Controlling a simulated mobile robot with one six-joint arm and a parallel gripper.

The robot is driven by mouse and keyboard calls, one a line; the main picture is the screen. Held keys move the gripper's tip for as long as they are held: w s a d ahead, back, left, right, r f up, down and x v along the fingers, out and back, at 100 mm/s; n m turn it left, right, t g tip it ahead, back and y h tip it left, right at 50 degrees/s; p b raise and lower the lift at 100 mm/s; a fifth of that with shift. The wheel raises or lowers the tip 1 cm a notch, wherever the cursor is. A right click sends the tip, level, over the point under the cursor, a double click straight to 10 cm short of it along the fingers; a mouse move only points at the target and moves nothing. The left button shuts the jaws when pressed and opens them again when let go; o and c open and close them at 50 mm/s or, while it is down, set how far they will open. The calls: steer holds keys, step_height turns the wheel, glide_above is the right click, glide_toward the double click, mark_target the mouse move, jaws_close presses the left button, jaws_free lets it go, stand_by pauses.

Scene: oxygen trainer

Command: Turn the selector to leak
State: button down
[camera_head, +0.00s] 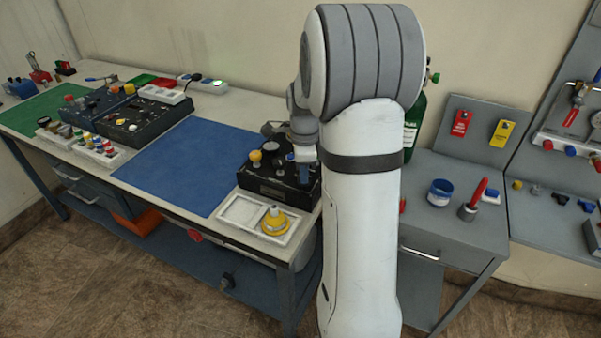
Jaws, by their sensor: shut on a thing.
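A black trainer box (262,186) stands at the right end of the bench. A yellow knob (255,158) and a round grey dial (279,170) show on its top. My gripper (304,174) points down at the right part of this box, right of the dial. Its fingers are shut on a small part there, apparently the selector, which the fingers mostly hide. The selector's setting and the leak mark are too small to read. My white arm covers the box's right edge and the area behind it.
A white tray (238,211) with a yellow ringed part (275,221) sits in front of the box. A blue mat (185,165) lies clear to the left. Another black panel (140,120) stands further left.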

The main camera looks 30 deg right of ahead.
steer(key=c, duration=1.5)
jaws_free()
steer(key=shift+r, duration=0.1)
step_height(320, 180, up, 8)
steer(key=shift+f, duration=0.2)
steer(key=s+a+n+t, duration=0.1)
steer(key=s+a+n, duration=0.4)
steer(key=s+n, duration=0.1)
steer(key=s+a+n, duration=0.5)
steer(key=s+n, duration=0.2)
steer(key=n, duration=0.2)
steer(key=s+a+n+t, duration=0.1)
steer(key=s+a+n, duration=0.4)
steer(key=s+n, duration=0.2)
steer(key=shift+a+n+t, duration=0.15)
steer(key=shift+n+t, duration=0.15)
